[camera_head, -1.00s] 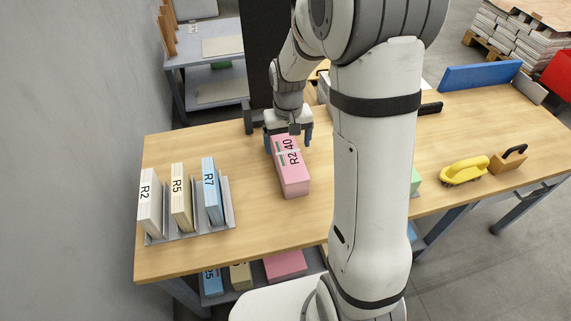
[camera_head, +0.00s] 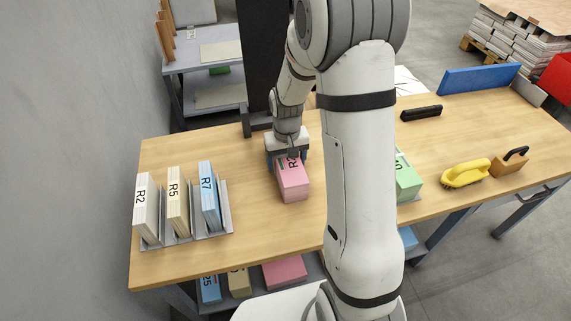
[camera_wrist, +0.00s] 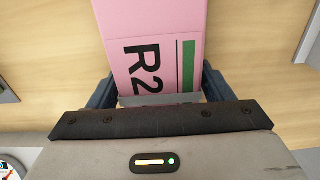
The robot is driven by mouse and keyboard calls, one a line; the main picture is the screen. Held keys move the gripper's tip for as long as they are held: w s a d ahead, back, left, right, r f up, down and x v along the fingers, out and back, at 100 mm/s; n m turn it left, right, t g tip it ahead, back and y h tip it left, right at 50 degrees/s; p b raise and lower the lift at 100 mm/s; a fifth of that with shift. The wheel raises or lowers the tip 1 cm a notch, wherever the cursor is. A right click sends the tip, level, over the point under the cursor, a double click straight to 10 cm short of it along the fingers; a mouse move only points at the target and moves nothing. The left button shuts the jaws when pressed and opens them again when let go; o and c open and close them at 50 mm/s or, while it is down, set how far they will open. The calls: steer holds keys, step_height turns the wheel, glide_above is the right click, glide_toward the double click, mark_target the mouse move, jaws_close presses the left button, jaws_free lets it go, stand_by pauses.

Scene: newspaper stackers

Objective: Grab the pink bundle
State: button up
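The pink bundle (camera_head: 293,185) lies on the wooden table in the head view, left of my arm. It has a dark "R2" print and a green stripe, and its far part is hidden under my gripper (camera_head: 288,160). In the wrist view the pink bundle (camera_wrist: 150,30) runs up from between the fingers of my gripper (camera_wrist: 160,95). One finger is on each long side, spread about as wide as the bundle. I cannot tell whether they touch it. A thin grey band crosses the bundle near the gripper.
A grey rack (camera_head: 228,212) with upright bundles marked R2, R5 and R7 stands at the left. A green bundle (camera_head: 408,182) is partly hidden behind my arm. A yellow brush (camera_head: 465,174), a wooden block (camera_head: 510,164) and a black bar (camera_head: 421,112) lie to the right.

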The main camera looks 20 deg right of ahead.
steer(key=c, duration=1.5)
jaws_close()
steer(key=shift+r, duration=0.15)
